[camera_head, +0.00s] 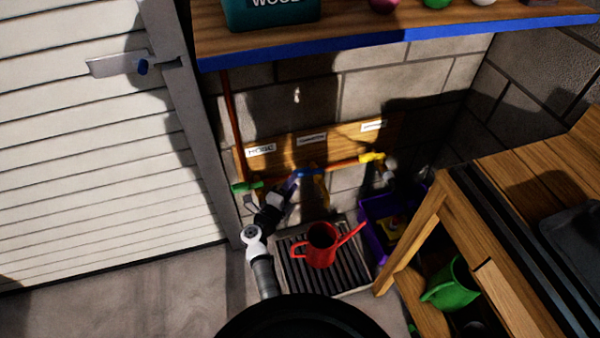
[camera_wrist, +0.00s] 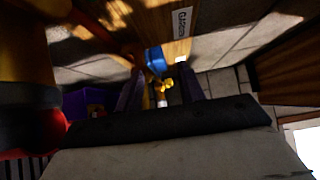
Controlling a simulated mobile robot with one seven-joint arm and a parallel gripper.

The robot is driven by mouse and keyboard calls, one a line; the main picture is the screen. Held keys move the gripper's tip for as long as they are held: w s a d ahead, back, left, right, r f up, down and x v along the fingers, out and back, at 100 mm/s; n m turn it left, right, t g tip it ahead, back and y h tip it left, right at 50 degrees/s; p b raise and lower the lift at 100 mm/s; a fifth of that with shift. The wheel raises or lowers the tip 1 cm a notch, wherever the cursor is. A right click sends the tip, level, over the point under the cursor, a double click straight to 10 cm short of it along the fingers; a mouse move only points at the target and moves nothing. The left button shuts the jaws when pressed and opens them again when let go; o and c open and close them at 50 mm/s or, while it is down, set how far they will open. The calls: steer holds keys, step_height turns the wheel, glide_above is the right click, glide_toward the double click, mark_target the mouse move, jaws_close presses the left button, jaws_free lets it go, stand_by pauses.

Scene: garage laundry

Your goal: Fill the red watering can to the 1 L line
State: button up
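The red watering can (camera_head: 321,250) stands upright on a slatted floor drain, spout to the right. Its water level and any 1 L line cannot be made out. Above it, a copper pipe on a wooden board carries a blue tap (camera_head: 299,175) with a yellow outlet (camera_head: 322,192) hanging down. My gripper (camera_head: 289,191) is close to the blue tap. In the wrist view my gripper (camera_wrist: 162,74) has its two fingers apart, with a blue part (camera_wrist: 154,60) in the gap near their tips; contact cannot be told.
A green valve (camera_head: 247,187) and a yellow valve (camera_head: 371,158) sit on the same pipe. A purple crate (camera_head: 372,232) stands right of the drain (camera_head: 350,272). A wooden bench (camera_head: 428,220) holds a green watering can (camera_head: 453,287). A blue-edged shelf (camera_head: 400,40) overhangs. Floor at left is clear.

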steer(key=v, duration=0.5)
steer(key=shift+s+a, duration=0.1)
steer(key=shift+s, duration=0.05)
